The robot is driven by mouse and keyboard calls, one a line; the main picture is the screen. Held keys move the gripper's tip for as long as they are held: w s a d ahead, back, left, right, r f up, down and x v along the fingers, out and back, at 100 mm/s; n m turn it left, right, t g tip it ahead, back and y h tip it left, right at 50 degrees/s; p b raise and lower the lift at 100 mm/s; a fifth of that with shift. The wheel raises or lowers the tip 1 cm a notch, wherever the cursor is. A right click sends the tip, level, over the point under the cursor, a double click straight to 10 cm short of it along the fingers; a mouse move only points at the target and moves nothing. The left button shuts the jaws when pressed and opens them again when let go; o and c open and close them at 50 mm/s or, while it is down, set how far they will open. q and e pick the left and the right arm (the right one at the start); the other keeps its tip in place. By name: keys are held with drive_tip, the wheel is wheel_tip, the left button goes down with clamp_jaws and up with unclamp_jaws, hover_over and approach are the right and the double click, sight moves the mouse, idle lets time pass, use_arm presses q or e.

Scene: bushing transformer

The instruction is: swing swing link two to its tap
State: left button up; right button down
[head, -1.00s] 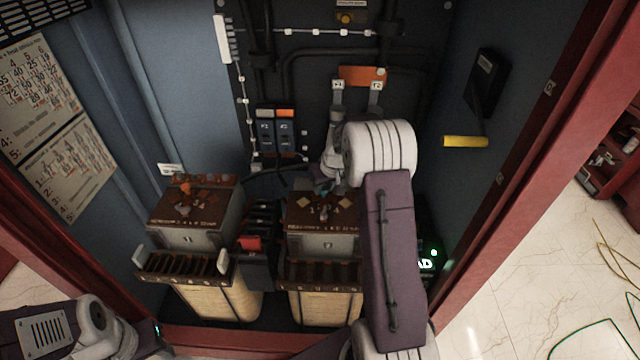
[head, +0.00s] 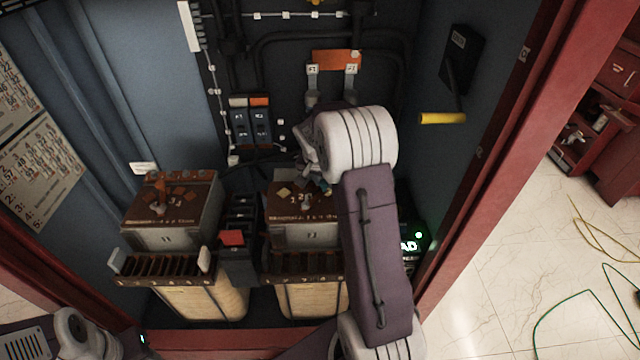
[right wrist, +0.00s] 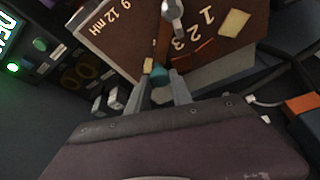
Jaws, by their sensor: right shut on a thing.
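Swing link two sits on the brown top of the right transformer (head: 284,189). Its silver pivot (right wrist: 172,12) shows in the right wrist view, and its teal end (right wrist: 160,70) lies between my fingertips. My right gripper (right wrist: 160,88) is shut on that teal end, just above the top board. In the head view my right gripper (head: 320,180) is at the back right of this top, partly hidden by my wrist. Cream and orange tap plates (right wrist: 233,22) and the numbers 1, 2, 3 show on the board. My left gripper is not in view.
The left transformer (head: 168,236) has its own orange link (head: 158,190). A black switch block with a red part (head: 232,238) stands between the two. Breakers (head: 252,122) and an orange bar (head: 337,60) are on the back wall. A yellow handle (head: 442,118) sticks out at right.

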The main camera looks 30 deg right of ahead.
sight(321, 203)
drive_tip(key=shift+s+m, duration=0.25)
drive_tip(key=shift+m, duration=0.05)
drive_tip(key=shift+b, duration=0.3)
drive_tip(key=c, duration=1.2)
unclamp_jaws()
drive_tip(key=shift+o, duration=0.2)
drive_tip(key=shift+s, duration=0.1)
drive_tip(key=p+v, duration=0.1)
drive_tip(key=v, duration=0.8)
drive_tip(key=shift+r, duration=0.1)
